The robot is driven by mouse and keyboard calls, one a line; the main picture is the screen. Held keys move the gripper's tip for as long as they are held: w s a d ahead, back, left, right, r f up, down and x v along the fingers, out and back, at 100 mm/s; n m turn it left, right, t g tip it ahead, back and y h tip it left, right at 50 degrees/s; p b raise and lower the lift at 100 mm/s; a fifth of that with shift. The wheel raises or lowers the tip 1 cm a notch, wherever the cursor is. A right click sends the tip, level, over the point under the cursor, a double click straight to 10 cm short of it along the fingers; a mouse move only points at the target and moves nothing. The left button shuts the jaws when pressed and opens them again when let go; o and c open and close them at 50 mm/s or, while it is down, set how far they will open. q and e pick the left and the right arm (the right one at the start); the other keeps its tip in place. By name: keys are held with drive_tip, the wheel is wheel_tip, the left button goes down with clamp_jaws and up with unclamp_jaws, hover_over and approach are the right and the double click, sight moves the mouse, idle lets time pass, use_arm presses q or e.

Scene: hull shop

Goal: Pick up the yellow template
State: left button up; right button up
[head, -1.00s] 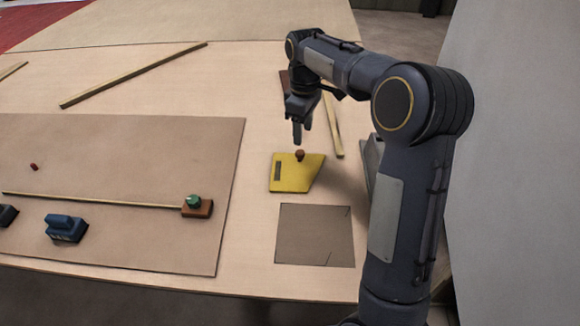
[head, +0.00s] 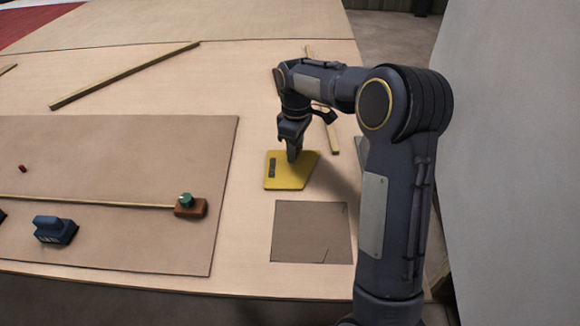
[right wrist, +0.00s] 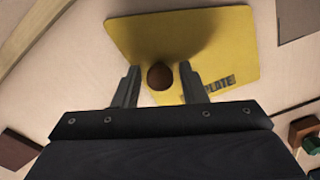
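The yellow template (head: 290,178) lies flat on the pale table, above a dark square in the head view. It also fills the top of the right wrist view (right wrist: 220,45). Its round brown knob (right wrist: 160,77) stands between the two fingers of my right gripper (right wrist: 160,84). The fingers are apart, with a gap visible on each side of the knob. In the head view my right gripper (head: 293,158) is pointing down over the template and hides the knob. My left gripper is in neither view.
A brown sheet (head: 120,150) covers the left of the table. On it are a blue tool (head: 55,229) and a brown block with a green knob (head: 190,206). A dark square (head: 312,232) lies in front of the template. Wooden strips (head: 125,75) lie further back.

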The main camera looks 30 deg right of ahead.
clamp_jaws()
